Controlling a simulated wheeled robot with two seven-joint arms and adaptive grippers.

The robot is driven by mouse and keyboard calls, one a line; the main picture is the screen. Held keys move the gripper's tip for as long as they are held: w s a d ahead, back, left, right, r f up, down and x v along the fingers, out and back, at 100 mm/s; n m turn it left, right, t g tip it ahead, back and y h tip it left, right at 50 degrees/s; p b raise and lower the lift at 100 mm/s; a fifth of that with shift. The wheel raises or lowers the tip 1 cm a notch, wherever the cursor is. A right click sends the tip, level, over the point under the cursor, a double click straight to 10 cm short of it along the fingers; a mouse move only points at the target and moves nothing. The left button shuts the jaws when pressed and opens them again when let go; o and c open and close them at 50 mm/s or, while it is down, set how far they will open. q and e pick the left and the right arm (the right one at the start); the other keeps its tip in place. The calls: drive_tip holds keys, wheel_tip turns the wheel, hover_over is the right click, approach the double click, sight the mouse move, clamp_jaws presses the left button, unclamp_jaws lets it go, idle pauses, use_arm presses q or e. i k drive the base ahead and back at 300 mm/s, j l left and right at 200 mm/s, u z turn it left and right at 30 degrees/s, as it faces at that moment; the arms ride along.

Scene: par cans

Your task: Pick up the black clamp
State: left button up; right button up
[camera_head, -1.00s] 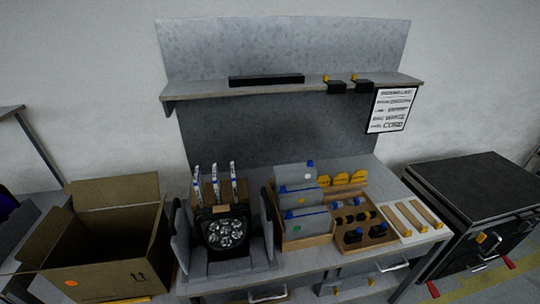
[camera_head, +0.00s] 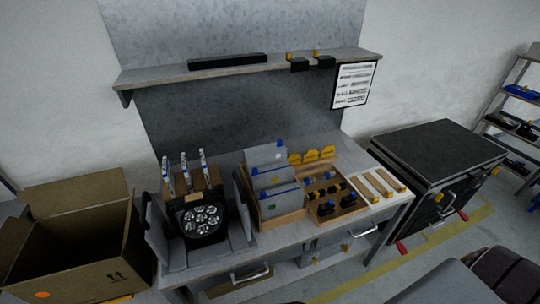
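Several small black pieces with blue or yellow parts (camera_head: 329,208) lie in a divided wooden tray (camera_head: 352,209) on the workbench. Two more black pieces with yellow tops, one on the left (camera_head: 299,65) and one on the right (camera_head: 325,62), sit at the right part of the upper shelf. They are too small for me to tell which one is the black clamp. Neither of my grippers is in view.
A par can (camera_head: 203,216) stands in a grey cradle on the bench (camera_head: 290,239). Beside it are grey pouches in a wooden box (camera_head: 284,219). An open cardboard box (camera_head: 60,282) is at left, a black case (camera_head: 435,150) at right. Shelving (camera_head: 519,92) stands far right.

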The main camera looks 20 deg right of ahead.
sight(326, 208)
drive_tip(key=z, duration=1.45)
drive_tip(key=i+l+u, duration=0.15)
drive_tip(key=l+u, duration=0.15)
